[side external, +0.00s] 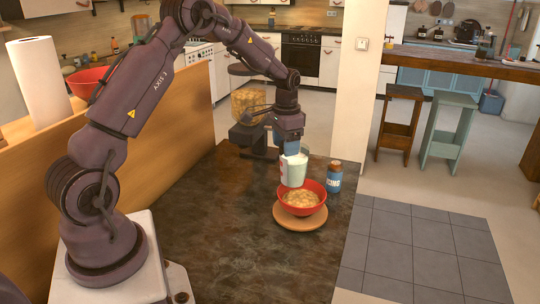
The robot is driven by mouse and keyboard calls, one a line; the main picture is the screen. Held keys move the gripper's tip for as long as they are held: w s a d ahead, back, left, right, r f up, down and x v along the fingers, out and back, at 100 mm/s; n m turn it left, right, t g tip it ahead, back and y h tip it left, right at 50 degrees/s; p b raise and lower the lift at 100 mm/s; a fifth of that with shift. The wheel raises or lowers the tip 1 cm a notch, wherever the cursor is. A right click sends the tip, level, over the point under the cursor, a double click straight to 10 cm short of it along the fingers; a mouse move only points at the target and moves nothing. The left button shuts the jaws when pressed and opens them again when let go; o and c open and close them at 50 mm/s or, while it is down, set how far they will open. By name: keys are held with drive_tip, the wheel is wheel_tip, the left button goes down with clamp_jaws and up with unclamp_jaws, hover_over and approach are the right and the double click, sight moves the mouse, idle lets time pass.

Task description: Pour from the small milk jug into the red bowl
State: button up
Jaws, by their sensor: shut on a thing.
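The red bowl (300,208) stands upright on a round wooden board (300,221) and holds a pale yellow-brown food. The small milk jug (293,170) is pale with a red mark on its side and white at its top. It is in the air just above the bowl's back left rim and looks close to upright. My gripper (292,147) points down from above and is shut on the jug near its top. The fingertips are small here and partly hidden. I see no stream of milk between jug and bowl.
A blue jar with a cork-coloured lid (335,178) stands just right of the bowl. A dark appliance with a food-filled clear container (250,105) stands behind my gripper. The dark counter (230,245) is clear in front and at left.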

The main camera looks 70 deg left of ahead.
drive_tip(key=w+a+f, duration=0.2)
drive_tip(key=a+f, duration=0.2)
drive_tip(key=a, duration=0.6)
drive_tip(key=shift+d+r+y, duration=0.25)
drive_tip(key=shift+d+y, duration=0.45)
drive_tip(key=shift+y, duration=0.2)
drive_tip(key=shift+d+r+y, duration=0.3)
drive_tip(key=shift+d+y, duration=0.45)
drive_tip(key=shift+y, duration=0.15)
drive_tip(key=shift+d+r+y, duration=0.25)
drive_tip(key=shift+d+y, duration=0.45)
drive_tip(key=shift+y, duration=0.2)
drive_tip(key=shift+d+r+y, duration=0.4)
drive_tip(key=shift+d+y, duration=0.3)
drive_tip(key=shift+d, duration=0.1)
